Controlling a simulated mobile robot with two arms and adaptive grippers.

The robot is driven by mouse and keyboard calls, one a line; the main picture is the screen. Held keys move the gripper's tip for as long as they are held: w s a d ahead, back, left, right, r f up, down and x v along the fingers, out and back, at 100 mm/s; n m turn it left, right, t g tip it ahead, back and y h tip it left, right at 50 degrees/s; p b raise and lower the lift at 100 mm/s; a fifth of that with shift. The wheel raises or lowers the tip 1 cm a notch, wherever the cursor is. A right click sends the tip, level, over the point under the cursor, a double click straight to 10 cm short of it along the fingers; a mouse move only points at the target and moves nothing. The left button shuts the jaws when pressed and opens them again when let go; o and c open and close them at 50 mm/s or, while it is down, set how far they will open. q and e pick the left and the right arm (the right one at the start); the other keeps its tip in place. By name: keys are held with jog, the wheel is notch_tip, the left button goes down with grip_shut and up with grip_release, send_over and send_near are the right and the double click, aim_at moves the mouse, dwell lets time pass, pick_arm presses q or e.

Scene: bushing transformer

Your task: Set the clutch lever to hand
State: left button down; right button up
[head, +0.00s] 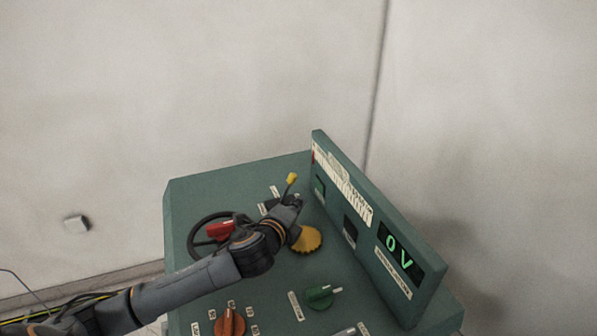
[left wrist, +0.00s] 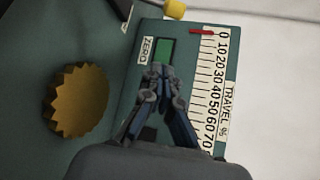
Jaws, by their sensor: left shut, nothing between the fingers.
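A lever with a yellow knob (head: 292,179), which looks like the clutch lever, stands up from the back of the green console. Its yellow tip (left wrist: 174,9) also shows at the top edge of the left wrist view. Two labels lie on the console to the left of the lever. My left gripper (head: 291,207) is just in front of the lever and hides its lower part. In the left wrist view the fingers (left wrist: 160,78) are together at the tips with nothing between them, apart from the yellow tip. My right gripper is not in view.
A yellow toothed knob (head: 308,240) is right beside my left wrist. A black handwheel (head: 197,236) and a red handle (head: 221,230) lie to the left. A green switch (head: 320,297) and an orange knob (head: 230,322) are nearer. The upright panel (head: 383,247) with its 0 V display bounds the right.

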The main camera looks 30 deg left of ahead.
aim_at(287, 188)
pick_arm(q)
jog(key=shift+s+d+r, duration=0.1)
jog(key=shift+s+r, duration=0.05)
jog(key=shift+s, duration=0.1)
jog(key=p+x, duration=0.1)
jog(key=x, duration=0.3)
jog(key=shift+w, duration=0.2)
jog(key=x, duration=0.6)
jog(key=shift+w+p, duration=0.1)
jog(key=shift+p, duration=0.25)
jog(key=a+p, duration=0.1)
jog(key=s+a+r, duration=0.1)
jog(key=a, duration=0.1)
jog(key=shift+s+a+p, duration=0.15)
jog(key=shift+s+p, duration=0.05)
jog(key=shift+p, duration=0.15)
jog(key=shift+s+a+r, duration=0.15)
jog(key=shift+s+a, duration=0.05)
jog(key=shift+a, duration=0.05)
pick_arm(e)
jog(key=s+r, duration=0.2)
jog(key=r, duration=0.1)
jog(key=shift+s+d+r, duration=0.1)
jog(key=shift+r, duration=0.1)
pick_arm(q)
jog(key=shift+w, duration=0.15)
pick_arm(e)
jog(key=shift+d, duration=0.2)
